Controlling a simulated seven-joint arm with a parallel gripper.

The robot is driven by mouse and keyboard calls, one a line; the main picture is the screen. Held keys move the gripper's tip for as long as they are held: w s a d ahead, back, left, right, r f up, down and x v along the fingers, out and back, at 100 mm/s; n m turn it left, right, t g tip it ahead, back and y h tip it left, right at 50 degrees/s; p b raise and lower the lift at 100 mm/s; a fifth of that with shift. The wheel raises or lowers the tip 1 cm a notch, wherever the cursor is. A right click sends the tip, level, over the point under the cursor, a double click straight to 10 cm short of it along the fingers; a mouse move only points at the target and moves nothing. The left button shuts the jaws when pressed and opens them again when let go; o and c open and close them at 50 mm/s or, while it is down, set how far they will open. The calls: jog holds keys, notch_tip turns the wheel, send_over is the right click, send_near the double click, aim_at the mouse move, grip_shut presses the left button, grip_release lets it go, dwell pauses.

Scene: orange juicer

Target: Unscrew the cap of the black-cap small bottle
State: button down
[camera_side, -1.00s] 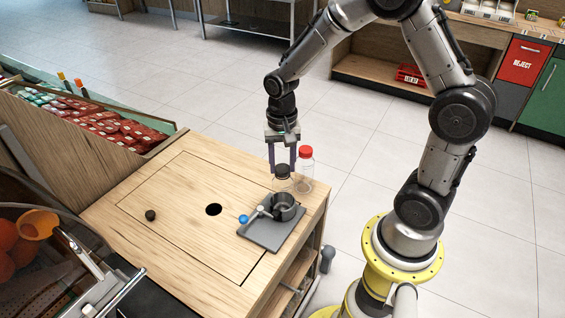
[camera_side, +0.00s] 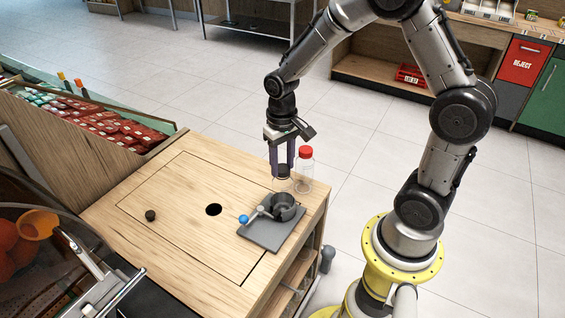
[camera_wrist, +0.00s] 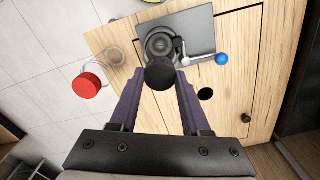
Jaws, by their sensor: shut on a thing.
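My gripper (camera_side: 283,168) points straight down over this bottle and is shut on the black cap. In the side view the fingers partly cover the cap (camera_side: 283,170). Whether the cap is still threaded on the neck cannot be told. A taller clear bottle with a red cap (camera_side: 305,152) stands right beside it, to the right in the side view; the red cap also shows in the wrist view (camera_wrist: 87,85).
The counter's left part is mostly clear.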

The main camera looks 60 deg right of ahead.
aim_at(283, 168)
jog(key=n, duration=0.4)
jog(key=shift+n, duration=1)
jog(key=n, duration=0.3)
jog(key=shift+n, duration=0.3)
jog(key=shift+n, duration=1.2)
jog(key=shift+r, duration=1.2)
jog(key=shift+r, duration=1.95)
